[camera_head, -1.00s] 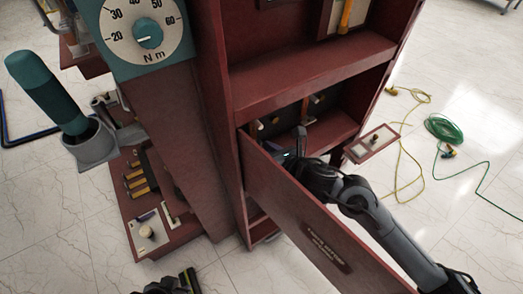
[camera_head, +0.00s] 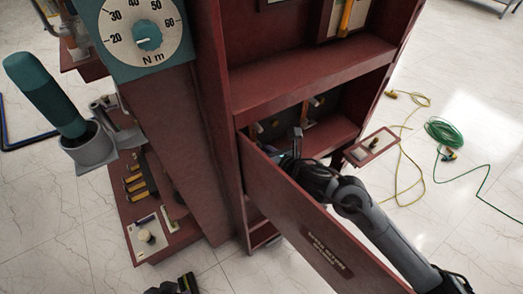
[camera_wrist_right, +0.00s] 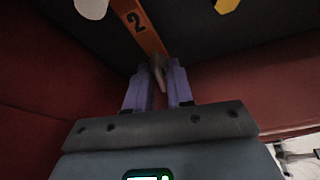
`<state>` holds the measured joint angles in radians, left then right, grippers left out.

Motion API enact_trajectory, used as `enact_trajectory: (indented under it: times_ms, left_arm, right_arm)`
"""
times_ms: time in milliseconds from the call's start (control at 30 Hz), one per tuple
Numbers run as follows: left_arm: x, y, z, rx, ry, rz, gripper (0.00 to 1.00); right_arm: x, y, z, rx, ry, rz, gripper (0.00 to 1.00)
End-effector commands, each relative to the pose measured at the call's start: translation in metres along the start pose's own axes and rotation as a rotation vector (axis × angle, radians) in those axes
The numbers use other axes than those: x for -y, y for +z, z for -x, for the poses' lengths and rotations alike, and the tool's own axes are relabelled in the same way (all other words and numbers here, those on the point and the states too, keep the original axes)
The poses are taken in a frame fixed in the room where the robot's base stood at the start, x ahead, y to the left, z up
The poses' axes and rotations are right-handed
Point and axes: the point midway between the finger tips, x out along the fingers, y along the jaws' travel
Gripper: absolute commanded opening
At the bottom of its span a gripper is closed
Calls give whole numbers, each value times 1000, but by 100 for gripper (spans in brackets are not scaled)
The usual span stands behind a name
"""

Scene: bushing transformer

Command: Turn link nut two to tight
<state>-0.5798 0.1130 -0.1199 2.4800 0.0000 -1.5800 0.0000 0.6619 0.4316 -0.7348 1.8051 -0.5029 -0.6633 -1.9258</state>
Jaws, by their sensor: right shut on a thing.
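The orange link (camera_wrist_right: 138,26) marked "2" hangs at the top of the right wrist view. A small grey piece, seemingly link nut two (camera_wrist_right: 158,72), is at its lower end. My right gripper (camera_wrist_right: 160,84) has its two purple fingers on either side of this piece and is shut on it. In the head view my right gripper (camera_head: 296,140) reaches into the lower compartment of the red cabinet, behind the open door; its fingertips are hard to make out there. My left gripper (camera_head: 178,286) shows only partly at the bottom edge, and its jaws are not clear.
The cabinet door (camera_head: 300,218) stands open in front of my right arm. A small red tray (camera_head: 371,147) juts out at the right. A torque dial (camera_head: 146,38) and teal handle (camera_head: 45,92) are at the left. Cables (camera_head: 444,131) lie on the floor.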

Motion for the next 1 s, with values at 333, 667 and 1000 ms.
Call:
enact_trajectory:
  times_ms: [333,667,1000]
  left_arm:
    - [0,-5,15,0,0,0,32]
    - [3,-10,33,2,-8,-10,32]
    - [4,-14,46,2,-9,-11,32]
  right_arm:
    - [1,1,1,-3,59,-149,0]
    - [3,0,1,-3,174,-427,0]
    - [4,-2,0,-3,298,-727,0]
